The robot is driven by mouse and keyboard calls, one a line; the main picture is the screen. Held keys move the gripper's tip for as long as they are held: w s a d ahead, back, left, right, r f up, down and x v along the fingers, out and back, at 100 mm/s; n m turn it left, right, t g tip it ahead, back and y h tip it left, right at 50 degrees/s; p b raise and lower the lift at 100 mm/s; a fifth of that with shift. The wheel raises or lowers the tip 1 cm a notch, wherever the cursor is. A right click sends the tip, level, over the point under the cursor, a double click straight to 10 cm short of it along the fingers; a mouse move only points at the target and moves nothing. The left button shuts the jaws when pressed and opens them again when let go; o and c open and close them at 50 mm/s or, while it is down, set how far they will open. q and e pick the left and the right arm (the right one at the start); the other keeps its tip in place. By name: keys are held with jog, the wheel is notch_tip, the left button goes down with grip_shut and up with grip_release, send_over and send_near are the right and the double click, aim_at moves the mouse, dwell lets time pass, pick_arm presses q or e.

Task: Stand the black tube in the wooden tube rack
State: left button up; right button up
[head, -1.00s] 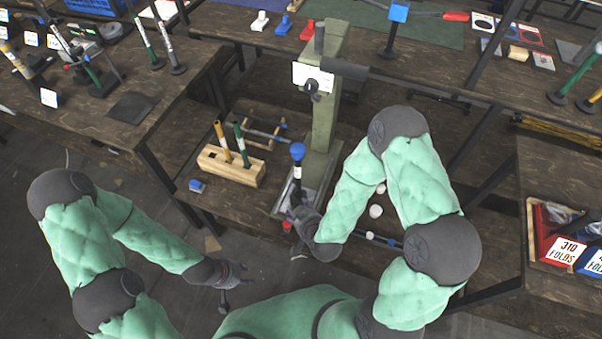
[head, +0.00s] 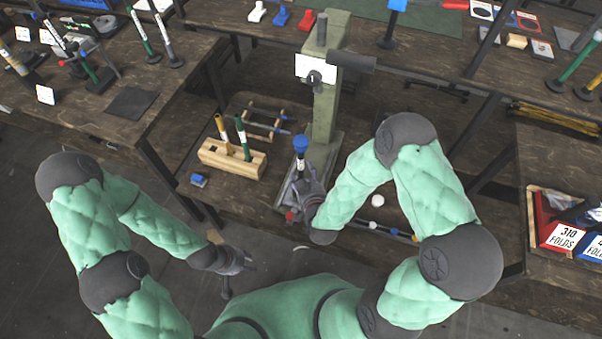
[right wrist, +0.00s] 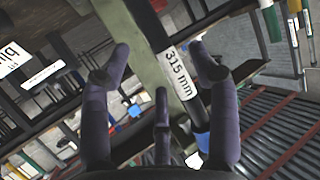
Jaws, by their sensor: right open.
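The black tube (head: 300,161) has a blue end on top and a white label; it stands near upright at the press base, its lower part hidden by my right gripper. In the right wrist view the tube (right wrist: 176,75) reads "315 mm" and lies between the spread fingers. My right gripper (head: 304,184) is open around or beside the tube; contact cannot be told. It also shows in the right wrist view (right wrist: 160,50). The wooden tube rack (head: 233,160) is left of the press and holds a yellow and a green tube. My left gripper (head: 236,270) is low at left, away from everything; its jaws are unclear.
The green press (head: 325,110) rises just behind the tube, with a dark bar sticking out right. A wooden frame (head: 265,125) lies behind the rack. White round pieces (head: 377,200) lie right of my right forearm.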

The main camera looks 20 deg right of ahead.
aim_at(303, 169)
jog(key=b+x, duration=0.1)
jog(key=x, duration=0.2)
jog(key=shift+w+f+b, duration=0.1)
jog(key=shift+w+b, duration=0.25)
jog(key=shift+w+d+f, duration=0.1)
jog(key=shift+w, duration=0.5)
jog(key=shift+c, duration=0.3)
grip_shut()
